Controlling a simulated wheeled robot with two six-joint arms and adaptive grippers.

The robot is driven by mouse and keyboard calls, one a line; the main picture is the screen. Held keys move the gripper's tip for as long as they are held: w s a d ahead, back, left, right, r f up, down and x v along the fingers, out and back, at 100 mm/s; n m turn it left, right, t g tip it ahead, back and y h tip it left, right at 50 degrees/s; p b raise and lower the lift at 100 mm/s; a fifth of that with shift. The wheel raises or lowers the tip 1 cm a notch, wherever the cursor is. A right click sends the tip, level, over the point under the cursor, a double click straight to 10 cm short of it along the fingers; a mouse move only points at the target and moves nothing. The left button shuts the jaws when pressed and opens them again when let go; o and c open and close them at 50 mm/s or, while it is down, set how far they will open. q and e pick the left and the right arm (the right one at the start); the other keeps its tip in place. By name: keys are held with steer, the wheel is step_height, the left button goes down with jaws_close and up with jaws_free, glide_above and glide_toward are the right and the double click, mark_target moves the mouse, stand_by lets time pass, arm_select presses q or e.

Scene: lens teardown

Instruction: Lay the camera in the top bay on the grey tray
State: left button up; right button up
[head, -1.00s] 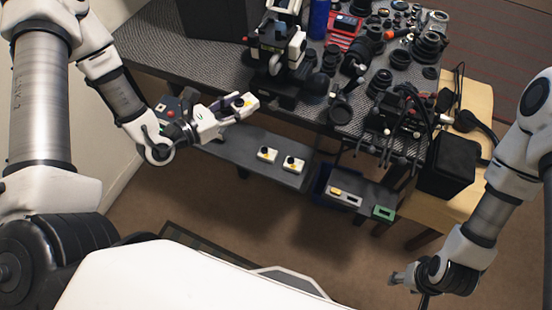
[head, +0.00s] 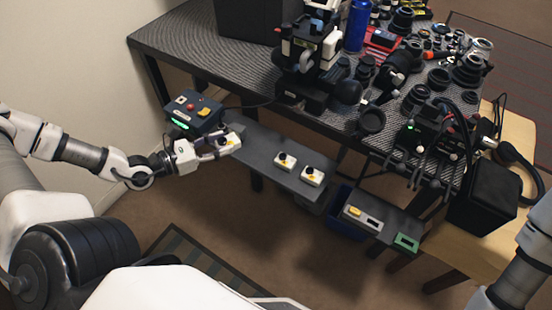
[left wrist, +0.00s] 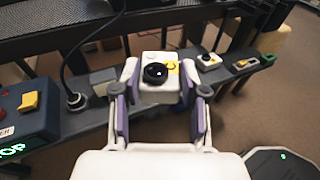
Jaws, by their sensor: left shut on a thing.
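My left gripper (head: 220,145) is shut on a small white camera with a black round lens and a yellow patch (head: 232,139). The same held camera (left wrist: 158,73) sits between the two fingers in the left wrist view, lens facing up. It is at the left end of the long grey tray (head: 254,152); whether it touches the tray I cannot tell. Two similar white cameras, one nearer (head: 285,161) and one farther right (head: 312,176), lie on that tray. My right gripper is out of view.
A control box (head: 193,114) with coloured buttons and green lit text stands just behind the held camera. A second grey holder (head: 388,229) with yellow and green pieces is to the right. The dark table (head: 215,65) behind is crowded with lenses and tools.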

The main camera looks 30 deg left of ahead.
arm_select(q)
steer(key=shift+a+f, duration=0.15)
steer(key=shift+f, duration=0.35)
steer(key=s+f+b, duration=0.1)
steer(key=b, duration=1.7)
glide_above(255, 155)
steer(key=shift+y, duration=0.3)
step_height(255, 155, down, 8)
steer(key=shift+r, duration=0.2)
step_height(255, 155, down, 3)
steer(key=shift+r+b, duration=0.15)
steer(key=shift+b, duration=0.45)
steer(key=shift+f, duration=0.4)
steer(key=shift+r, duration=0.1)
